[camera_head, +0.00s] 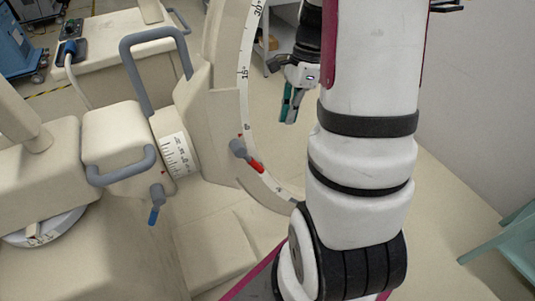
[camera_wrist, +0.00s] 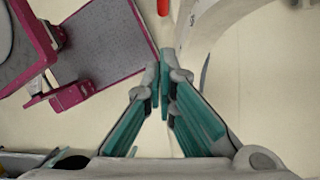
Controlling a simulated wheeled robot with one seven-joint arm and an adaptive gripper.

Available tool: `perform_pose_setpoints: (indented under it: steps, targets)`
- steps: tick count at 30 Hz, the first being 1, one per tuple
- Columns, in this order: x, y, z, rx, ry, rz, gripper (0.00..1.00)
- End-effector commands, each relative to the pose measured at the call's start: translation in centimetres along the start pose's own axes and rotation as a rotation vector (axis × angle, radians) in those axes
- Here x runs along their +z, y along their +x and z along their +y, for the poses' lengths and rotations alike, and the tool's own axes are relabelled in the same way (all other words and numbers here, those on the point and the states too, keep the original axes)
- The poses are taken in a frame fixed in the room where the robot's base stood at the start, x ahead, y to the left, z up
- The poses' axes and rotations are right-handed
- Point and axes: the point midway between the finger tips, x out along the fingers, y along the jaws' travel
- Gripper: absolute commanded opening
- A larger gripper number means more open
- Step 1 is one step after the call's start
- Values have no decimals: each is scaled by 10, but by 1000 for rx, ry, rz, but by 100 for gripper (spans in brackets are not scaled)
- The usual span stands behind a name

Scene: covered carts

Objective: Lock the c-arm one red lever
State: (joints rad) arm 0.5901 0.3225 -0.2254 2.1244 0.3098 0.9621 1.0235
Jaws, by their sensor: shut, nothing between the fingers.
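The red lever (camera_head: 255,165) shows in the head view on the c-arm's curved, scaled arc (camera_head: 243,100). It has a grey knob end and a red handle that slants down to the right. My gripper (camera_head: 288,118) hangs above it and to its right, apart from it, with its teal fingers pointing down. In the wrist view, a red piece (camera_wrist: 163,6), likely the lever's tip, shows at the top edge, beyond the fingertips. My gripper (camera_wrist: 163,68) is shut there, with nothing between the fingertips. Most of the lever is out of the wrist view.
A blue-tipped lever (camera_head: 155,205) hangs at the lower left of the c-arm body. Grey tube handles (camera_head: 135,55) stick out on the left. A teal stand (camera_head: 510,245) is at the right edge. Open floor (camera_head: 450,110) lies right of my arm.

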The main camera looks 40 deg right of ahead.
Motion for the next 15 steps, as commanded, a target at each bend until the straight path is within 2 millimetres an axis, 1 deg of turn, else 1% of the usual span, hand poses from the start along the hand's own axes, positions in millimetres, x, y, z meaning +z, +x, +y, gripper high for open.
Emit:
perform_pose_setpoints:
  steps: [4,7,11,15]
  targets:
    - [0,6,0,2,-1,-1,0]
    - [0,18,1,4,1,-1,0]
    - [0,41,1,6,0,-2,0]
    - [0,69,1,5,0,-2,0]
